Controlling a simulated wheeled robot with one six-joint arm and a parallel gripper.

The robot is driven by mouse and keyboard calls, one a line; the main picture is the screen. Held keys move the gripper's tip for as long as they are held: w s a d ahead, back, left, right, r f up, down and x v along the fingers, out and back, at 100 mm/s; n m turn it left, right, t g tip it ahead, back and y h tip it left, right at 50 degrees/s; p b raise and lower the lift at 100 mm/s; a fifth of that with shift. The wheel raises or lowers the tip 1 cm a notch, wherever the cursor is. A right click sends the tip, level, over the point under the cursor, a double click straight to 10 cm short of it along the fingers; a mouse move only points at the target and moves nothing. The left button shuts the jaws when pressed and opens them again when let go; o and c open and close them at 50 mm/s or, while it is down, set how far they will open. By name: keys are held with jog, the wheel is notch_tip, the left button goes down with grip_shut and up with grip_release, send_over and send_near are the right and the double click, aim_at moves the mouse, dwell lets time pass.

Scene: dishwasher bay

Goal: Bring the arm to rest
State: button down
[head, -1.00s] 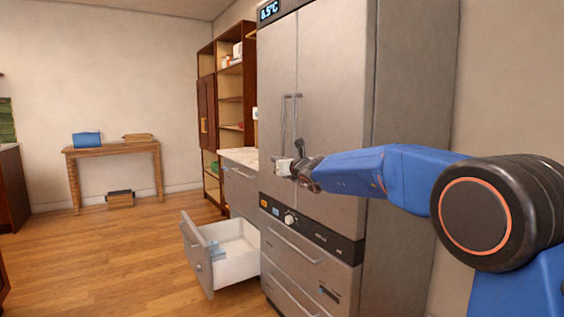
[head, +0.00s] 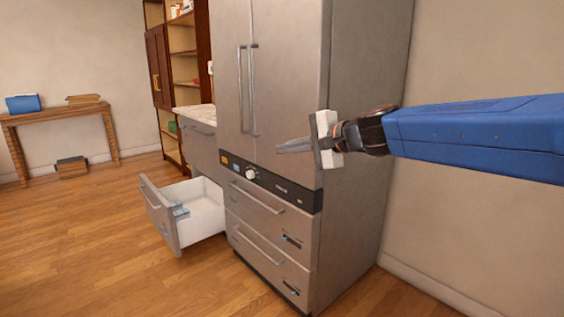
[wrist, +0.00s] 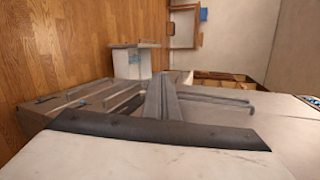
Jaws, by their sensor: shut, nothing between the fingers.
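My gripper (head: 294,146) shows in the head view at the end of my blue arm, in front of the right door of the steel fridge (head: 290,60). Its fingers are together, point left and hold nothing. In the wrist view, the shut fingers (wrist: 162,97) point away over the fridge front, which lies sideways there. I cannot tell how far the fingertips are from the door.
An open drawer (head: 205,208) with a blue-grey item inside juts out left of the fridge. A wooden table (head: 60,114) with a blue box (head: 23,103) stands at the far left wall. Tall brown shelves (head: 182,60) stand behind. The wooden floor (head: 90,240) in front is clear.

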jog(key=s+d+f+n+g+h, duration=0.2)
jog(key=s+d+f+n+h, duration=0.3)
jog(key=s+d+f, duration=0.8)
jog(key=s+d+f+n+g+h, duration=0.2)
jog(key=s+d+f+n+h, duration=0.3)
jog(key=s+d+f, duration=0.7)
jog(key=s+d, duration=0.2)
jog(key=s, duration=0.5)
jog(key=shift+d+f+h, duration=0.3)
jog(key=shift+f+h, duration=0.1)
